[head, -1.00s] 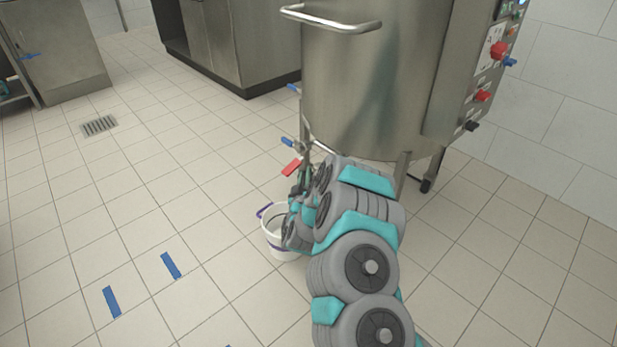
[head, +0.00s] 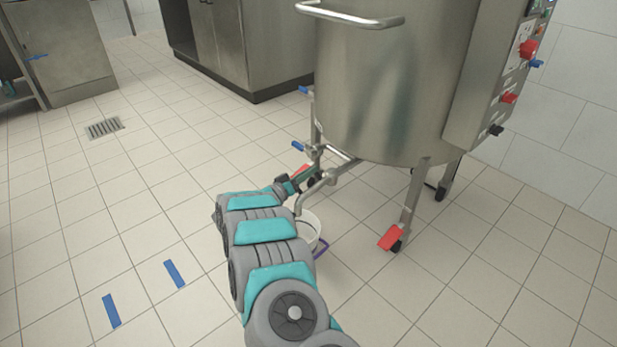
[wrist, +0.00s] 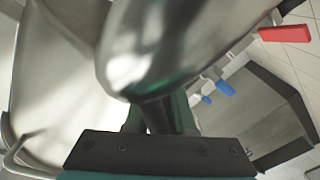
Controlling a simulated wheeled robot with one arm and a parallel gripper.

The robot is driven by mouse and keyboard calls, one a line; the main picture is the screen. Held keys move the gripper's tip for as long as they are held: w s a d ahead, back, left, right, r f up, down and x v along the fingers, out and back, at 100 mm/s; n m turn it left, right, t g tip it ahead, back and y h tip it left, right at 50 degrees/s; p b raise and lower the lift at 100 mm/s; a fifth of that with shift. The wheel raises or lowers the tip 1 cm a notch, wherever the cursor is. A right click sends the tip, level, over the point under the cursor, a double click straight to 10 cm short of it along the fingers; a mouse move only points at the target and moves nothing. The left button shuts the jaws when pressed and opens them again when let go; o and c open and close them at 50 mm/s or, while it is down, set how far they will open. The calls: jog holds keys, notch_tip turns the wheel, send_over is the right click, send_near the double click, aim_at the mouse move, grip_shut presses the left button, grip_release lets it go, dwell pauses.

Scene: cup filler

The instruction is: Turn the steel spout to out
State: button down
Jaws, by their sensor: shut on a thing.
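The steel spout (head: 317,187) comes off the pipe under the big steel kettle (head: 385,90) and bends down over a white bucket (head: 306,226). My gripper (head: 296,182) reaches it from the left and is shut on it. In the wrist view the shiny spout (wrist: 165,45) fills the upper middle, close up. Its lower part runs down between the dark fingers of my gripper (wrist: 160,118). The fingertips are partly hidden behind the spout. My arm hides part of the bucket.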

jog(key=shift+w+a+f+m+g+h+b, duration=0.25)
jog(key=shift+w+m+g+h+b, duration=0.2)
jog(key=shift+m+g+h, duration=0.2)
jog(key=shift+w+r, duration=0.1)
jog(key=c, duration=1.1)
grip_release()
jog(key=shift+o, duration=1.3)
jog(key=shift+d, duration=0.1)
jog(key=v, duration=0.7)
jog(key=shift+a+p, duration=0.3)
jog(key=shift+a, duration=0.05)
